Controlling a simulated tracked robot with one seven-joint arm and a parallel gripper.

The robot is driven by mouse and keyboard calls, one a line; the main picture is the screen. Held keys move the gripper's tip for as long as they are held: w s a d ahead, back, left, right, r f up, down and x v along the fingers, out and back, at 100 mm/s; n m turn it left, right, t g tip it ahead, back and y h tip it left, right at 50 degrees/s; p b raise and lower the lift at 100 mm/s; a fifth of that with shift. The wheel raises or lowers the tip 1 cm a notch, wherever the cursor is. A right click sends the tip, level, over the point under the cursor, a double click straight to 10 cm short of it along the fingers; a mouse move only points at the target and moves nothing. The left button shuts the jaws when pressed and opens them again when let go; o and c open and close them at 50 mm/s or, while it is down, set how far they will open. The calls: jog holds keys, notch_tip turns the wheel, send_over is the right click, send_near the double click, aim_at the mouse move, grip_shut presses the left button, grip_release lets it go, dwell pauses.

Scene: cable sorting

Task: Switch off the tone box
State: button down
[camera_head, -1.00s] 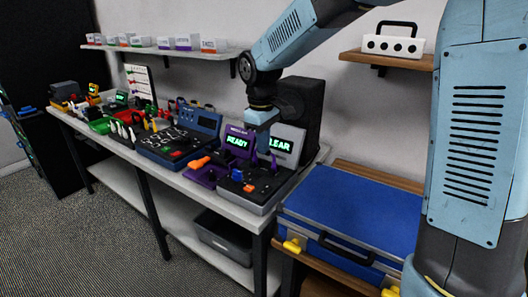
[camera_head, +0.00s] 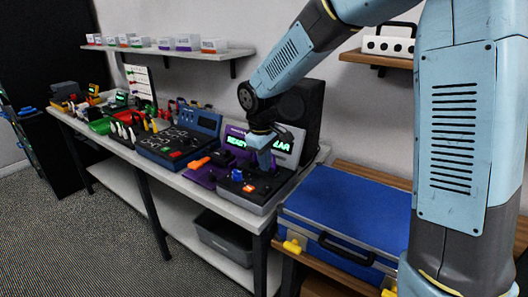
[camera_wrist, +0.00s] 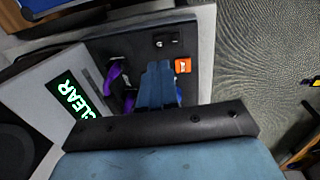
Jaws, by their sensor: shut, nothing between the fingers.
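A grey box (camera_head: 258,208) with a black sloped top and a green CLEAR screen stands at the near right end of the bench. No label I can read names it as the tone box. In the wrist view its black panel (camera_wrist: 130,44) carries a black switch (camera_wrist: 166,41), an orange square part (camera_wrist: 183,65) and purple clips (camera_wrist: 115,76). The CLEAR screen (camera_wrist: 76,98) is lit. My gripper (camera_wrist: 158,67) is shut and empty, pointing down over this panel, close to the orange part and the switch. I cannot tell whether the fingertips touch the panel.
A purple unit with a lit READY screen (camera_head: 237,141) stands directly left of the grey box. A black speaker (camera_head: 306,112) is behind it. A blue case (camera_head: 345,210) lies to the right on a lower wooden stand. Several other devices line the bench leftward.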

aim_at(266, 187)
jog(key=f, duration=0.7)
jog(key=shift+w+d+f, duration=0.2)
jog(key=shift+w+d, duration=0.05)
jog(key=shift+w, duration=0.15)
jog(key=shift+a, duration=0.1)
